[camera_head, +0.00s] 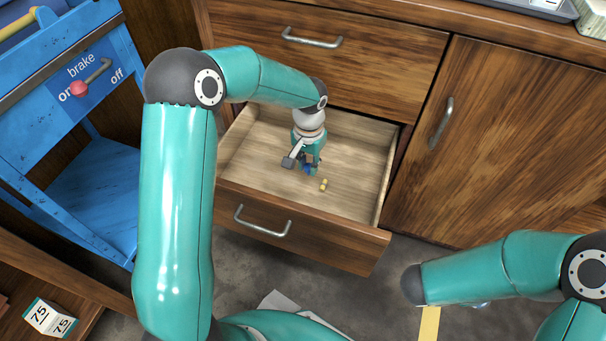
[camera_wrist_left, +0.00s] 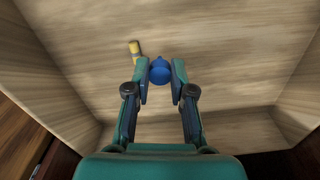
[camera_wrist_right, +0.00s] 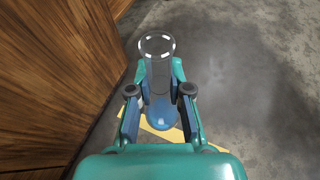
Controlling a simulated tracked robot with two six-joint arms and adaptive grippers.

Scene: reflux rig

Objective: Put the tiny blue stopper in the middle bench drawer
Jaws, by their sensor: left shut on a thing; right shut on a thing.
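The bench drawer (camera_head: 352,134) below a closed upper drawer is pulled open, and its pale wooden inside shows. My left gripper (camera_head: 307,170) is down inside this drawer. It is shut on the tiny blue stopper, which shows between the fingertips in the left wrist view (camera_wrist_left: 160,71). In that view the drawer floor (camera_wrist_left: 215,60) lies behind the stopper; I cannot tell whether they touch. My right gripper (camera_wrist_right: 160,100) is shut on a clear glass cylinder (camera_wrist_right: 157,62) with a blue part at its lower end, above the floor. That gripper is hidden in the head view.
A small yellow piece (camera_head: 323,185) lies on the drawer floor beside the left gripper. A closed upper drawer (camera_head: 345,50) and a cabinet door (camera_head: 490,140) border the open drawer. A blue cart (camera_head: 85,190) with a brake lever stands at left. Yellow tape (camera_head: 429,325) marks the floor.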

